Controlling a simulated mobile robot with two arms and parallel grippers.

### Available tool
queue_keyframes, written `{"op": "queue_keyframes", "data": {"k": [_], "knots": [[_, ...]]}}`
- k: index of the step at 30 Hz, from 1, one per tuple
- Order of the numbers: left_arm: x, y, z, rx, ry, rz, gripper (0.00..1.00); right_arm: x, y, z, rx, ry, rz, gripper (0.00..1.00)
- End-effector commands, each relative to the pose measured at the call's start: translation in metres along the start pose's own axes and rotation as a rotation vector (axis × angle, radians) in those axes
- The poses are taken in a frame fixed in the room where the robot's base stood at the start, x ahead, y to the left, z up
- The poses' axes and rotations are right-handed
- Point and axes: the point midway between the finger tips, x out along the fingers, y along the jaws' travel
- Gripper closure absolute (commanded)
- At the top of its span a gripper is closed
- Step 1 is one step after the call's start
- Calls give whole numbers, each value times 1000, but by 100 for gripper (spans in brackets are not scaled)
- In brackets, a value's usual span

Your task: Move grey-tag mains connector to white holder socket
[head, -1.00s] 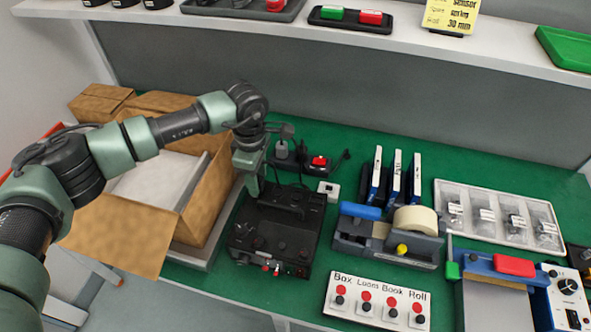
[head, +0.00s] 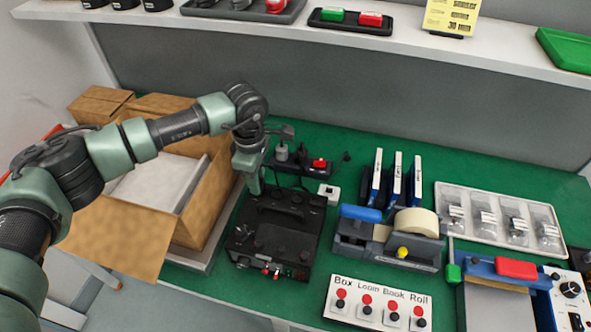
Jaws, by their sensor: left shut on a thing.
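My left gripper (head: 284,131) is above the back of the green bench, at the left end of a black power strip (head: 301,167) with a red switch. It is shut on a small grey connector (head: 281,152), which appears to be the grey-tag mains connector. The connector is upright at the strip. I cannot tell whether it is still seated in it. A small white holder socket (head: 329,194) sits just right of the black device, in front of the strip. My right gripper is out of view.
A black device (head: 277,232) with a handle stands in front of the strip. An open cardboard box (head: 207,205) is on the left. Blue-and-white upright holders (head: 395,180) and a tape dispenser (head: 390,235) stand to the right.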

Motion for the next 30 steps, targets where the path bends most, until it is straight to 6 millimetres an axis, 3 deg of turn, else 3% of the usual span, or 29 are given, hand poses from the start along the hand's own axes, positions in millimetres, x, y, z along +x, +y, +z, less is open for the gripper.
{"op": "queue_keyframes", "data": {"k": [14, 30], "knots": [[-6, 0, 0, 0, 0, 1, 100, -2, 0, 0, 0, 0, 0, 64], [-32, 0, 0, 0, 1, 1, 100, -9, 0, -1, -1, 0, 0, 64]]}}
